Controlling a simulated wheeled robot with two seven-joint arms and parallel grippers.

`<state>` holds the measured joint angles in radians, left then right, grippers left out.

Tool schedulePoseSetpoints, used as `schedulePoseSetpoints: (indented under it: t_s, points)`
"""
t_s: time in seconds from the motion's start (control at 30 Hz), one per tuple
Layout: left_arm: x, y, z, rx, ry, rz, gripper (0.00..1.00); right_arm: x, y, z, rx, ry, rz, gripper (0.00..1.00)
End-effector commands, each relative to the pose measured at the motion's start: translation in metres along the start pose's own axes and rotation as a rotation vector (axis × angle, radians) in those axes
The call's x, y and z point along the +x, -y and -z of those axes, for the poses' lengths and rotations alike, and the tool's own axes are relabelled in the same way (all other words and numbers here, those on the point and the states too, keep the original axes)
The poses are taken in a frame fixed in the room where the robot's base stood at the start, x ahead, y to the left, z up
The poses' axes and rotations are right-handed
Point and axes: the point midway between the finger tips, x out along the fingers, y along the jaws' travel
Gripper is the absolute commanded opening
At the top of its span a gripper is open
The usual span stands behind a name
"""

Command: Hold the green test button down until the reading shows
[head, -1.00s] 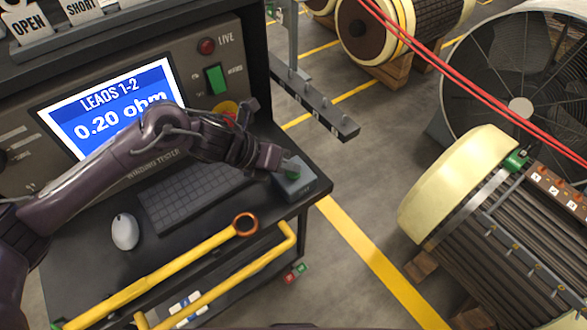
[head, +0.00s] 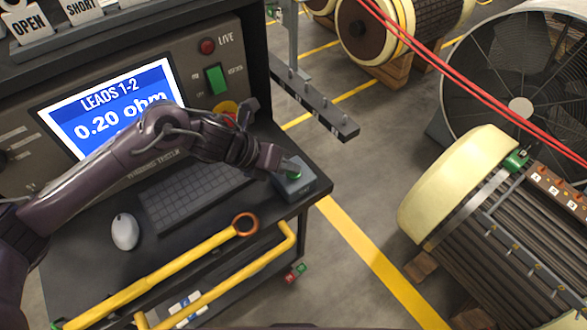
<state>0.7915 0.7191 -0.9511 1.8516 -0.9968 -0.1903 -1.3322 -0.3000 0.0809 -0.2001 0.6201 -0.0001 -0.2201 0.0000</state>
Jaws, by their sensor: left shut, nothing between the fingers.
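The green test button (head: 294,174) sits on top of a small grey box (head: 296,187) at the right end of the tester's black shelf. My left gripper (head: 277,163) is shut and empty. Its tips are just up and left of the button, and I see most of the button's green top. I cannot tell for certain whether the tips still touch it. The tester's screen (head: 108,110) is lit and reads "LEADS 1-2" and "0.20 ohm", with my left arm across its lower right. My right gripper is not in view.
A keyboard (head: 185,197) and a white mouse (head: 124,231) lie on the shelf. A yellow rail with a copper-coloured ring (head: 246,224) runs along the front. A lit green switch (head: 216,80) is on the panel. A large rotor (head: 455,190) stands to the right.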

Motion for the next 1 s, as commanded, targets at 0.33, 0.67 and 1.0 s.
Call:
schedulePoseSetpoints:
  t_s: [0.33,0.67,1.0]
  points:
    - [-0.001,0.001,-0.001,0.000,-0.001,-0.001,0.00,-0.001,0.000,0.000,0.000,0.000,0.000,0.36]
    - [-0.012,0.008,-0.008,-0.001,0.000,-0.001,0.00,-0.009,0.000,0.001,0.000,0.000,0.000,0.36]
    - [-0.013,0.009,-0.009,0.000,0.000,0.000,0.00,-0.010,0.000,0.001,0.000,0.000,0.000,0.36]
